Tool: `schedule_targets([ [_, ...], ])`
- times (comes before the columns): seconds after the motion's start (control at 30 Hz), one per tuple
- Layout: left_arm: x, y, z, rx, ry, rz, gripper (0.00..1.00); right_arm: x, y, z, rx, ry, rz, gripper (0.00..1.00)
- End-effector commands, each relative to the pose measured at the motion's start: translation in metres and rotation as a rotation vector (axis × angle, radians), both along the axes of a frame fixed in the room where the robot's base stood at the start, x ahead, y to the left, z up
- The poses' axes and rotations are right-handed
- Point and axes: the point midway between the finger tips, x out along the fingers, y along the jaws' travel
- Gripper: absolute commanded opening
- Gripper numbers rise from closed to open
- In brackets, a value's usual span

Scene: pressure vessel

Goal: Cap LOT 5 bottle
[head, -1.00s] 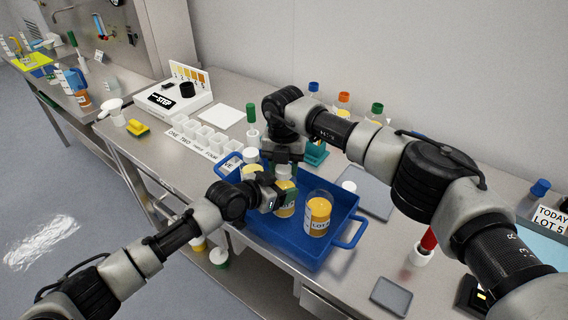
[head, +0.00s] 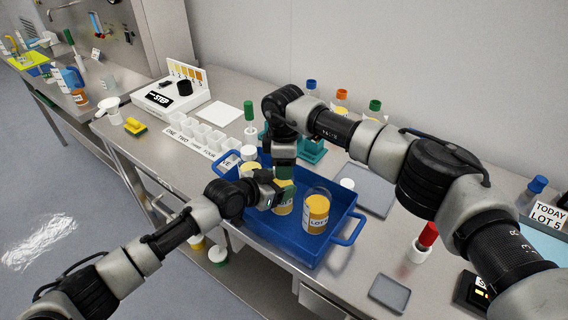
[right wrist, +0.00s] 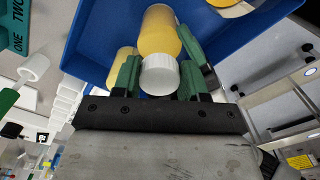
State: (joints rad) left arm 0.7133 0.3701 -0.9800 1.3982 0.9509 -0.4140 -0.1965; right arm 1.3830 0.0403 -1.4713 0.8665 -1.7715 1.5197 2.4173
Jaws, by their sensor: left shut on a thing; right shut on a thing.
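A bottle of yellow contents (head: 284,208) stands in the blue tray (head: 346,222); its label is partly hidden. My left gripper (head: 274,194) is shut on it from the left side. My right gripper (head: 284,173) is directly above it, pointing down. In the right wrist view, its green fingers are shut on a white cap (right wrist: 160,76), which is in line with the bottle's top (right wrist: 160,32) and looks to be touching it. I cannot tell whether it is threaded. A sign (head: 548,217) at the right reads TODAY LOT 5.
Another yellow bottle (head: 316,213) stands uncapped in the tray's right part. A white-capped bottle (head: 249,163) is at its far left. A loose white cap (head: 347,184) lies beyond the tray. A numbered cup row (head: 205,136) and a teal stand (head: 311,150) are behind.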

Motion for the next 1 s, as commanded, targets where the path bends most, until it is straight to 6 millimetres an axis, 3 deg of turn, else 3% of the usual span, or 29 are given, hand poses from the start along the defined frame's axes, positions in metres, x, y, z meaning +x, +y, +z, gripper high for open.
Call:
schedule_targets([
  [0.1,-0.001,-0.001,0.0,0.0,0.001,-0.002,0.01,0.0,0.001,0.001,0.002,-0.001,0.002,0.21],
  [0.13,-0.001,-0.001,0.0,0.0,0.001,-0.002,0.01,0.0,0.001,0.001,0.002,-0.001,0.003,0.44],
  [0.3,-0.001,-0.001,0.0,-0.001,0.001,-0.002,0.01,0.0,0.001,0.001,0.002,-0.001,0.003,0.68],
  [0.57,0.0,0.0,0.0,0.0,0.0,-0.001,0.01,0.0,0.001,0.002,0.002,0.0,0.005,0.68],
  [1.0,0.0,0.0,0.0,0.001,0.001,-0.001,0.01,0.0,0.0,0.046,0.001,-0.001,0.004,0.68],
])
